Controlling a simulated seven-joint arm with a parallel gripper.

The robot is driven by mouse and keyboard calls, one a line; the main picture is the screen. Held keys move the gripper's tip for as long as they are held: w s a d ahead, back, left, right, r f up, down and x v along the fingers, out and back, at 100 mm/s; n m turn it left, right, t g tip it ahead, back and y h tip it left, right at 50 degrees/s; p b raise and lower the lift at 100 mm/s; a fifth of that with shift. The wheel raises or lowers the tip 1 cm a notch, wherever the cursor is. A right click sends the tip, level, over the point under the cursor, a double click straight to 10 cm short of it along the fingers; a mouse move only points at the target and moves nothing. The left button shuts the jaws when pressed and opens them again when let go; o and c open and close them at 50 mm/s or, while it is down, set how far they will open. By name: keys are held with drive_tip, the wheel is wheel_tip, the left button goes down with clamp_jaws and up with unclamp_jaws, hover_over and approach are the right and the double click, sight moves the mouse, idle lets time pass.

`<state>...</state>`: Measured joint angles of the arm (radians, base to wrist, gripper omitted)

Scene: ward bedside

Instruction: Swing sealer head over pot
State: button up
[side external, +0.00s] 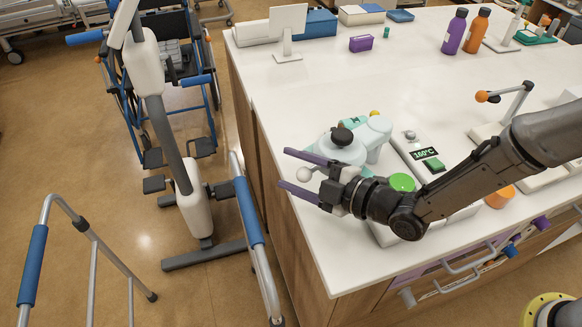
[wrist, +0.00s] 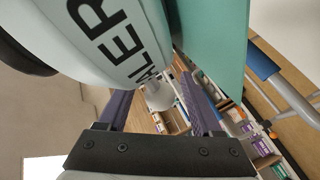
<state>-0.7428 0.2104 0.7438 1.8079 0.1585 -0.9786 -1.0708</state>
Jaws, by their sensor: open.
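The sealer head (side external: 343,150), pale teal with a black knob on top, sits on its teal arm near the counter's left edge. Its lettered side fills the upper left of the wrist view (wrist: 110,35). A white ball handle (side external: 304,174) sticks out from it toward the left. My gripper (side external: 283,168) is open, its purple fingers either side of this handle; I cannot tell whether they touch it. The handle also shows between the fingers in the wrist view (wrist: 158,96). A round green top (side external: 402,182), perhaps the pot, is right of the head, partly behind my wrist.
A white base with a 160°C display (side external: 425,154) and green button lies right of the head. A lever with an orange knob (side external: 487,97) stands farther right. Bottles (side external: 454,32) and boxes are at the back.

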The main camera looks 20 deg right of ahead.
drive_tip(key=shift+w+a+f, duration=0.1)
drive_tip(key=shift+w+a, duration=0.15)
drive_tip(key=shift+w, duration=0.1)
clamp_jaws()
idle(1.3)
